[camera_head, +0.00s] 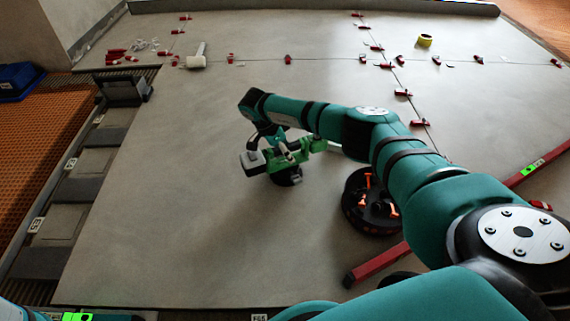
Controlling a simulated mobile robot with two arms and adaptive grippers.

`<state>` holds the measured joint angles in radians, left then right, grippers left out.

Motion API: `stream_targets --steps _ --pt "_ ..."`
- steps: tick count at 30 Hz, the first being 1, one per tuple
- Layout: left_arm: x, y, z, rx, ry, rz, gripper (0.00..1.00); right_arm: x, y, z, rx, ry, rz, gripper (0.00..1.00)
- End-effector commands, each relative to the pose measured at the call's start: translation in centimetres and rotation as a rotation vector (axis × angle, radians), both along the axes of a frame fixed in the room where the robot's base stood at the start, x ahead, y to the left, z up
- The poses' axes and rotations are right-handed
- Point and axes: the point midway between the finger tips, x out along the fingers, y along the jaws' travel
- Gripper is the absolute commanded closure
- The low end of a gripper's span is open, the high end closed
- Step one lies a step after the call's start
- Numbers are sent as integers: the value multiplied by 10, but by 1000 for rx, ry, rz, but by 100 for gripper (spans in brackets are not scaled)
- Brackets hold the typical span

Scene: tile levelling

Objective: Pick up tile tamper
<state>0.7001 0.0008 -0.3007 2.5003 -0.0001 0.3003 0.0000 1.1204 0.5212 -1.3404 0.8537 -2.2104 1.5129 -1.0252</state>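The tile tamper (314,146) appears to be the green power tool with a grey block at its left end and a round black pad underneath. It is over the large grey tile near the middle of the head view. My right gripper (275,141) is at the tool's body, coming down from above. The fingers overlap the tool and are small and dark, so I cannot tell whether they are closed on it. I also cannot tell whether the pad touches the tile. My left gripper is not in view.
A round black container (352,213) with orange pieces stands right of the tool. A red level (373,266) lies diagonally at the lower right. A white mallet (193,61), yellow tape roll (425,41) and several red levelling clips (403,93) lie farther back. The tile's left part is clear.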

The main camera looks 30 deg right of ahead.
Motion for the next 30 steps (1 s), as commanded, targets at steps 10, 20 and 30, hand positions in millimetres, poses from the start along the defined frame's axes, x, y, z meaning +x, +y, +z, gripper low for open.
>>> stream_targets --steps 10,20,30 --pt "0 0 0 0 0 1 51 0 0 -1 1 -1 0 50" --pt "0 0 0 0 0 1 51 0 0 -1 1 0 0 93" --pt "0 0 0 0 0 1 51 1 0 1 0 -4 -1 100"
